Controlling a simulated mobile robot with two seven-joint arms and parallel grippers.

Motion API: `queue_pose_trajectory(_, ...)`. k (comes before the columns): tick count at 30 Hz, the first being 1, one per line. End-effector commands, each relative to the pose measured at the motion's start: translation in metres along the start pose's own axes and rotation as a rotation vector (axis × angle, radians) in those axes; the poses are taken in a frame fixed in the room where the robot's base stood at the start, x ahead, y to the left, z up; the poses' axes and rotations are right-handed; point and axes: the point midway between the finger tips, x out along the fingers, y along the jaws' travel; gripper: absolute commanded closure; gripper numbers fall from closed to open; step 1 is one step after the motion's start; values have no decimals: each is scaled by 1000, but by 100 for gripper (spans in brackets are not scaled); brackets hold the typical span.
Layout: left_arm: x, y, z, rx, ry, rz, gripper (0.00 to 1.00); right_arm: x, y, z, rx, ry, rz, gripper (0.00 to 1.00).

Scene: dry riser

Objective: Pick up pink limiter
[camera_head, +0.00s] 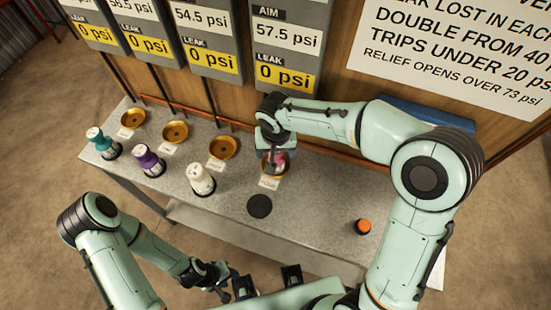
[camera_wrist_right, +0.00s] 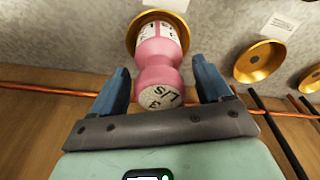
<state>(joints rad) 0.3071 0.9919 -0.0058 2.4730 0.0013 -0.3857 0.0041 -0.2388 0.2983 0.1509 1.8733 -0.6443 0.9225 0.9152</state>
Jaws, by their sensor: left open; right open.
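The pink limiter (camera_wrist_right: 158,55) stands in a gold cup (camera_wrist_right: 138,22), with a white label on its body and a pale lettered end toward the camera. My right gripper (camera_wrist_right: 162,85) is open, with its blue fingers on either side of the limiter and gaps showing between them. In the head view the right gripper (camera_head: 274,150) is over the cup at the right of the row, and only a little of the pink limiter (camera_head: 281,158) shows. My left gripper (camera_head: 232,286) is open and empty, low in front of the bench.
Teal (camera_head: 103,143), purple (camera_head: 149,160) and white (camera_head: 201,179) limiters stand on the grey bench (camera_head: 310,215), in front of empty gold cups (camera_head: 223,148). A black disc (camera_head: 259,206) and an orange-topped piece (camera_head: 362,227) are further right. An orange pipe runs behind the cups.

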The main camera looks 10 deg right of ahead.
Motion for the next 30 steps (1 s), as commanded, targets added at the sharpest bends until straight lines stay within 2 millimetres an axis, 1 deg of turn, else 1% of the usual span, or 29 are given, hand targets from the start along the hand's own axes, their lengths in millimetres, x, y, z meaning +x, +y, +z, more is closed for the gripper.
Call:
queue_pose_trajectory(6, 0, 0, 0, 0, 0, 0, 57, 1, 0, 0, 0, 1, 0, 22)
queue_pose_trajectory(8, 0, 0, 0, 0, 0, 0, 57, 1, 0, 0, 0, 1, 0, 42)
queue_pose_trajectory(9, 0, 0, 0, 0, 0, 0, 57, 0, 0, 0, 0, 1, 0, 55)
queue_pose_trajectory(11, 0, 0, 0, 0, 0, 0, 57, 0, 0, 0, 0, 1, 0, 74)
queue_pose_trajectory(12, 0, 0, 0, 0, 0, 0, 57, 0, 0, 0, 0, 1, 0, 87)
queue_pose_trajectory(13, 0, 0, 0, 0, 0, 0, 57, 0, 0, 0, 0, 1, 0, 94)
queue_pose_trajectory(23, 1, 0, 0, 0, 0, 0, 57, -1, 0, 0, 0, 2, -1, 95)
queue_pose_trajectory(26, 3, -1, 1, -1, -2, -1, 57, -6, -2, 1, -1, 4, -2, 95)
queue_pose_trajectory(30, 2, -1, 1, 0, -1, 0, 57, -23, -2, -1, 0, 7, -3, 95)
